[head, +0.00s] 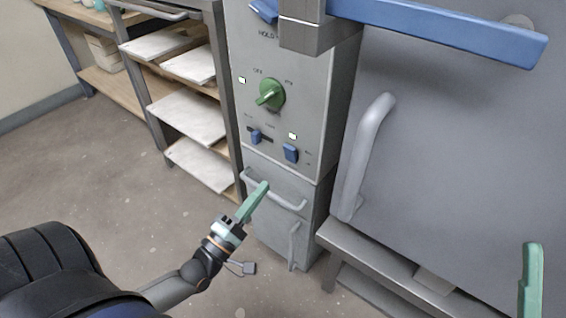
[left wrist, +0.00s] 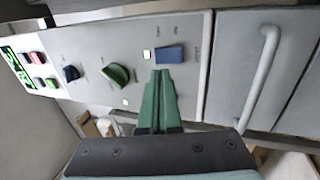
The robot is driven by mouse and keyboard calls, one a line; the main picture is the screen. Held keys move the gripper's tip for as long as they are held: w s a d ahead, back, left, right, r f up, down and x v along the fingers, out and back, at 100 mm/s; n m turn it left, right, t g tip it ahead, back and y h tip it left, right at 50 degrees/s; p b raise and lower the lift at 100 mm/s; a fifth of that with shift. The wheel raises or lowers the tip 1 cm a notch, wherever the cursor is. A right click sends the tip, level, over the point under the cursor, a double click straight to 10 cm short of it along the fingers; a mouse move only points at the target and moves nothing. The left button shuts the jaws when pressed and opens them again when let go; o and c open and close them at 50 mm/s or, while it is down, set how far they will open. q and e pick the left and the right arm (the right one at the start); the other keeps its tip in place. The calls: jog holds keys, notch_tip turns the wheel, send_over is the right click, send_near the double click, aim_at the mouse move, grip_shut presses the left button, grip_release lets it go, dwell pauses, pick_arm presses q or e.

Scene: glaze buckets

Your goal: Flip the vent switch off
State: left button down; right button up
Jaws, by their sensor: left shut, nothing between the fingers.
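The grey control panel (head: 310,90) carries a blue rocker switch (head: 290,152) at its lower right, with a lit white indicator above it. This looks like the vent switch, but its label is too small to read. The switch also shows in the left wrist view (left wrist: 168,54). My left gripper (head: 262,188) is shut and empty, with its green fingers pointing toward the panel, below and left of the switch in the head view. In the left wrist view the fingertips (left wrist: 162,74) appear just below the switch; I cannot tell if they touch. My right gripper (head: 531,280) shows only partly at the right edge.
A green knob (head: 270,94) and a smaller blue control (head: 255,136) sit near the switch. A grey handle (head: 274,192) is below the panel. A large grey door with a curved handle (head: 364,155) stands right, under a blue bar (head: 440,28). Shelves with pale boards (head: 188,113) stand left.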

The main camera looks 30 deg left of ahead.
aim_at(291, 153)
pick_arm(q)
jog(key=x, duration=0.9)
jog(key=shift+b, duration=0.35)
jog(key=shift+f, duration=0.1)
